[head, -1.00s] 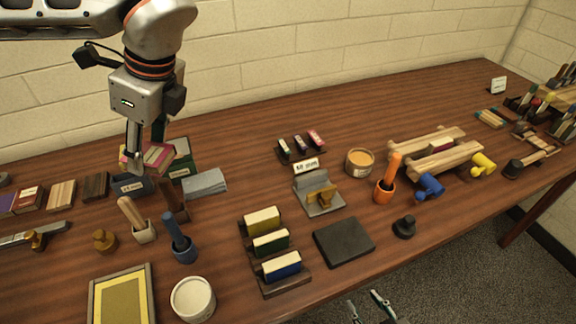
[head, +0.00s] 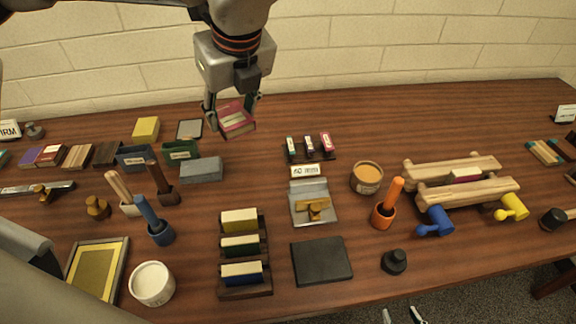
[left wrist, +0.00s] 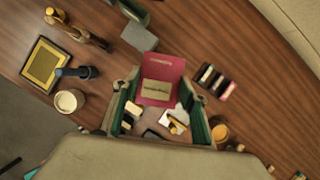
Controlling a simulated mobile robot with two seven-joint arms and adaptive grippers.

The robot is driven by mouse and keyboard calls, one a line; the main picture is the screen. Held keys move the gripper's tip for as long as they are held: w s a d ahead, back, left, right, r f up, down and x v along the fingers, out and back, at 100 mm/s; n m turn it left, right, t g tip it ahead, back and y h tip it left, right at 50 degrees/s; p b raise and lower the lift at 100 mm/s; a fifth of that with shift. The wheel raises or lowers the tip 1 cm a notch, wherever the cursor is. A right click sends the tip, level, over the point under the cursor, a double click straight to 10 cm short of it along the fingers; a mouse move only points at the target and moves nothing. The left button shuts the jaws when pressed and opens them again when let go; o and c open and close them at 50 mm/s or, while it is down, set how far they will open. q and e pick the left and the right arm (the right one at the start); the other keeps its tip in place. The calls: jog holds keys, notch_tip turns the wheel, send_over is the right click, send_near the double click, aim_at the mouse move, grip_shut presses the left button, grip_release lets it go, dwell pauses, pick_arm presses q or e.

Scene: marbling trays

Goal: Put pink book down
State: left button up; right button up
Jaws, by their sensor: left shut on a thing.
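The pink book (head: 237,119) is held in the air above the back of the table, tilted in the head view. My left gripper (head: 231,108) is shut on it, one finger at each side. In the left wrist view the book (left wrist: 162,72) shows its cover with a pale label, between the two green-padded fingers (left wrist: 160,110). Tabletop shows around the book there. My right gripper (head: 402,315) shows only its fingertips at the bottom edge of the head view; they are apart, with nothing between them.
A dark rack with several small books (head: 310,153) stands right of the held book. A green box (head: 182,151) and a grey block (head: 202,170) lie to its left. A wooden press (head: 452,180) stands further right. Bare tabletop (head: 350,118) lies at the back.

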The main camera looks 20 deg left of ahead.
pick_arm(q)
jog(key=shift+w+d, duration=0.25)
jog(key=shift+d, duration=0.2)
send_near(248, 187)
jog(key=x, duration=0.5)
jog(key=shift+w+a+p, duration=0.15)
jog(key=shift+a+p, duration=0.1)
jog(key=shift+p, duration=0.15)
jog(key=shift+f, duration=0.4)
pick_arm(e)
jog(key=shift+w+d+r, duration=0.25)
jog(key=shift+d+r, duration=0.1)
jog(key=shift+r, duration=0.2)
pick_arm(q)
jog(key=shift+f, duration=0.15)
jog(key=o, duration=1.1)
pick_arm(e)
jog(key=shift+f, duration=0.25)
